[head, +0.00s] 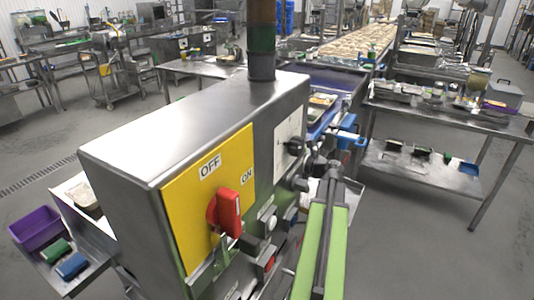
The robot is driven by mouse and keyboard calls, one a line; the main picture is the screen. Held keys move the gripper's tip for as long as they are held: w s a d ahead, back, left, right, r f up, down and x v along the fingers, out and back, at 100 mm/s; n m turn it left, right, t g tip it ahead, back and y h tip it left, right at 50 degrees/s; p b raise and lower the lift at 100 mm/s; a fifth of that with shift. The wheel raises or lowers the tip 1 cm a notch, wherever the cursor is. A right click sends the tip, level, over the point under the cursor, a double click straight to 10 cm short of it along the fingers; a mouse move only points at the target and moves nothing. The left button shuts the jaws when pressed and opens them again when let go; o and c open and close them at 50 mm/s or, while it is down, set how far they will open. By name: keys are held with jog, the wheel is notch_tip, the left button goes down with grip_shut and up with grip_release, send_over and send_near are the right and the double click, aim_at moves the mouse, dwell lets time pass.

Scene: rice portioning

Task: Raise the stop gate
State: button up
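A steel control cabinet (190,120) fills the middle of the head view, with a yellow panel (190,200) marked OFF and ON on its front. A red rotary handle (227,212) sits on this panel. Several knobs and buttons, one a black knob (294,147), are on the right part of the front. A long green and dark-grey link, which looks like my arm, rises from the bottom right. My gripper (328,168) seems to be at its dark far end, beside the cabinet; its fingers are too small to make out. I cannot clearly identify the stop gate.
A blue part (350,137) shows behind the dark end. A conveyor (355,45) carrying pale food runs to the back. A steel table (450,115) with trays stands at the right. A purple bin (37,228) is at the left. The floor at the right is clear.

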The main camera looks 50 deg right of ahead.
jog(key=shift+c, duration=0.5)
grip_shut()
dwell(0.9)
